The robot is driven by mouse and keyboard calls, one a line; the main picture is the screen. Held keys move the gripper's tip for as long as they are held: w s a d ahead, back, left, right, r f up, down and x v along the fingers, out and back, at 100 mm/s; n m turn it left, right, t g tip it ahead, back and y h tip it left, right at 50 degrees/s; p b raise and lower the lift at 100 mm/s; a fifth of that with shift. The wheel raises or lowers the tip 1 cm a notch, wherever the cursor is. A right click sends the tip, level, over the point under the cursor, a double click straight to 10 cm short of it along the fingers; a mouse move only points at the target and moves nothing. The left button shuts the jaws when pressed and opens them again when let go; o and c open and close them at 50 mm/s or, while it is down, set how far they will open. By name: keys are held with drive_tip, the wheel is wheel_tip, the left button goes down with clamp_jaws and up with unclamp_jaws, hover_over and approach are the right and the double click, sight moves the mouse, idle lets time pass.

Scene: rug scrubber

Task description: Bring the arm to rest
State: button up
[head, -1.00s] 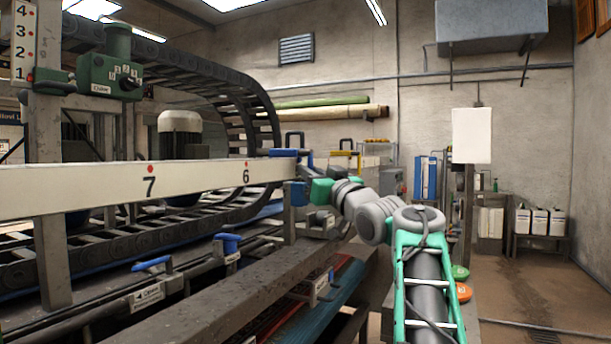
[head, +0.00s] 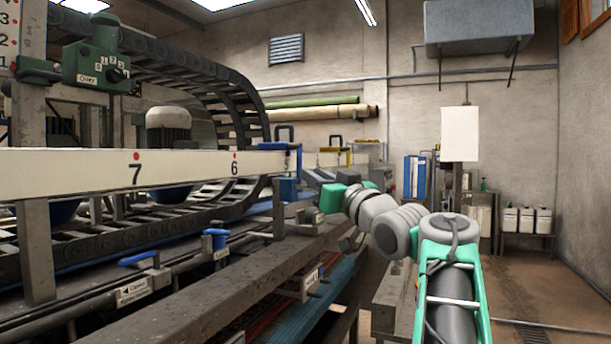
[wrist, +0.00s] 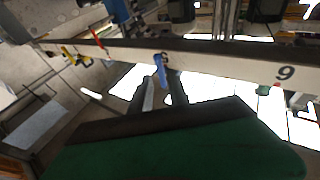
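My arm is in the head view, with green and grey links reaching in from the lower right toward the white numbered beam (head: 100,172). My gripper (head: 311,180) is at its far end, close to the right of a blue clamp (head: 287,188) on the beam. In the wrist view, the two dark fingers of my gripper (wrist: 163,88) stand apart with bright background between them. They look open and empty. A blue lever (wrist: 160,68) on the beam shows just beyond the fingertips. I cannot tell whether they touch it.
Blue-handled valves (head: 214,240) line the machine's side above a grey rail (head: 200,295). White canisters (head: 526,220) stand on a bench at the right. The floor (head: 535,275) there is clear.

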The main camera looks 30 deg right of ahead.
drive_tip(key=shift+s, duration=0.25)
drive_tip(key=w+a+f+m+g+p, duration=0.25)
drive_tip(key=a+f+g+p, duration=0.65)
drive_tip(key=a+f, duration=0.8)
drive_tip(key=s+a+f+n+g+p, duration=0.1)
drive_tip(key=s+a+f+g+p, duration=0.2)
drive_tip(key=s+f, duration=0.8)
drive_tip(key=s+a+f+n+g+p, duration=0.1)
drive_tip(key=s+a+f+g+p, duration=0.2)
drive_tip(key=s+f, duration=0.8)
drive_tip(key=a+g, duration=0.2)
drive_tip(key=g, duration=0.1)
drive_tip(key=shift+a+p, duration=0.3)
drive_tip(key=shift+p, duration=0.05)
drive_tip(key=shift+w+f+n, duration=0.1)
drive_tip(key=shift+n, duration=0.15)
